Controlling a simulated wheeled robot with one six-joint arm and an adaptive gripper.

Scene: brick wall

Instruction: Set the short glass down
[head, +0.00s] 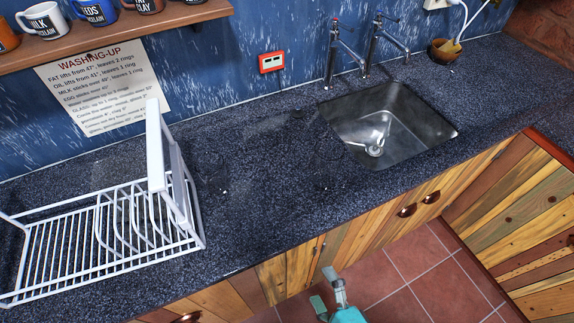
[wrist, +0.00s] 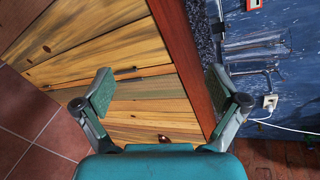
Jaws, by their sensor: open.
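Two clear glasses are faintly visible standing on the dark speckled worktop (head: 265,205). A shorter-looking glass (head: 213,176) is just right of the white dish rack (head: 60,285), and a taller-looking glass (head: 328,165) is near the sink's left edge. Their outlines are hard to make out. My gripper (head: 327,290) is in front of the cupboards, out past the counter's front edge and apart from both glasses. In the wrist view my gripper (wrist: 158,97) is open, with nothing between its fingers.
A metal sink (head: 410,118) with two taps (head: 333,60) is at the right. A shelf of mugs (head: 120,25) and a washing-up notice (head: 105,88) are on the blue wall. Worktop between rack and sink is mostly clear. Wooden cupboards (head: 350,235) front the counter.

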